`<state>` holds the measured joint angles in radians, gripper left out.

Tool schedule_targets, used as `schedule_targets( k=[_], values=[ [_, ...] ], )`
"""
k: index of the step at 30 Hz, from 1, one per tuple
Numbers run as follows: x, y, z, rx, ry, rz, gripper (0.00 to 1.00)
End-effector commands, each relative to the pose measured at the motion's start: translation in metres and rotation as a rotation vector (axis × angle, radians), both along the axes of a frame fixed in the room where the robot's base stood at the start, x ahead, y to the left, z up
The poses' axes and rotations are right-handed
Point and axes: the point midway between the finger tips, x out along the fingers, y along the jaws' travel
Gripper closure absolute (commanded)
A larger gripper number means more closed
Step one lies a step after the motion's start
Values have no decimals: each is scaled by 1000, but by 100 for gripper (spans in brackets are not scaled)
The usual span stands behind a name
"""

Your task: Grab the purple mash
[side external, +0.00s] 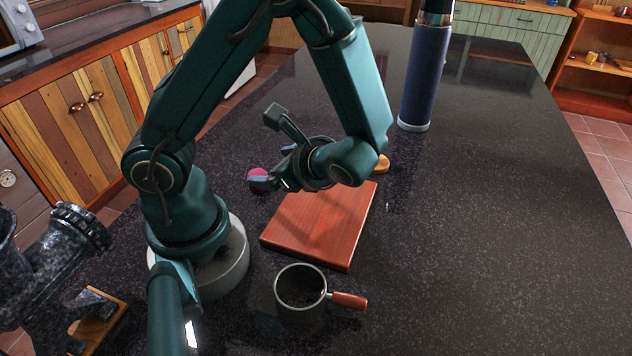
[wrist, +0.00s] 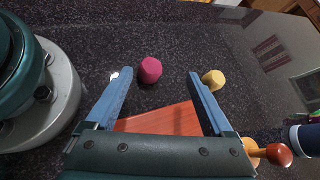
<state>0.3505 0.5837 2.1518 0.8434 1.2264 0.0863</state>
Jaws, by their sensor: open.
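A small purple-pink lump (wrist: 150,70), which I take for the purple mash, rests on the dark counter just past the end of the cutting board. In the wrist view it lies between and slightly beyond the fingertips of my gripper (wrist: 155,76), nearer the left one. In the side view the purple lump (side external: 258,177) shows at the tip of my gripper (side external: 270,181), partly covered by a finger. The gripper is open and empty, its fingers spread wide. Whether a finger touches the lump cannot be told.
A reddish wooden board (side external: 322,225) lies below my wrist. A yellow lump (wrist: 213,79) sits by the right finger. A dark pot (side external: 301,292) with a wooden handle stands in front, a blue bottle (side external: 425,75) behind. A grinder (side external: 65,235) stands at left. The counter's right side is clear.

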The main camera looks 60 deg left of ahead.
Motion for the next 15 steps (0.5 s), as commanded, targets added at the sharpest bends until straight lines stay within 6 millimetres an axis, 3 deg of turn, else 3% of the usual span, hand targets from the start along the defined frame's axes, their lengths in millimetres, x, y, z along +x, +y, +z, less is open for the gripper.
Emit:
schedule_targets(
  k=[6, 15],
  values=[
    [-5, 4, -26, 114, 199, -141, 14],
    [-15, 11, -38, 154, 283, -183, 14]
  ],
)
